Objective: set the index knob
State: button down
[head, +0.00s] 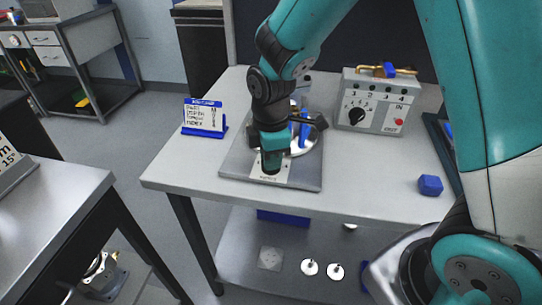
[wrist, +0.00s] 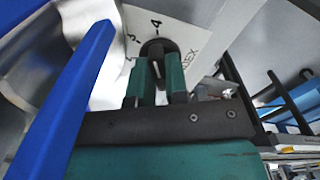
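The index knob (wrist: 158,47) is a round black knob on a white label plate, with the numbers 3 and 4 and part of the word INDEX beside it in the wrist view. My gripper (wrist: 158,75) has its two teal fingers close together on either side of the knob's dark grip bar, and looks shut on it. In the head view my gripper (head: 270,165) points down at the front of a grey fixture plate (head: 232,165), over a small white label (head: 284,171). The gripper hides the knob there. The knob's pointer direction is unclear.
A blue-framed card (head: 204,117) stands left on the table (head: 175,170). A grey box (head: 373,110) with a dial and red button stands behind right. A blue block (head: 430,185) lies right. Blue clamp parts (head: 304,128) and a shiny round housing (head: 312,141) sit close to my wrist.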

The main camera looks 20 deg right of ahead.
dwell(0.3)
jog(key=shift+m+p, duration=0.3)
jog(key=shift+m, duration=0.3)
jog(key=c, duration=1.4)
grip_release()
notch_tip(320, 180, up, 17)
jog(key=shift+r+p, duration=0.2)
jog(key=shift+p, duration=0.2)
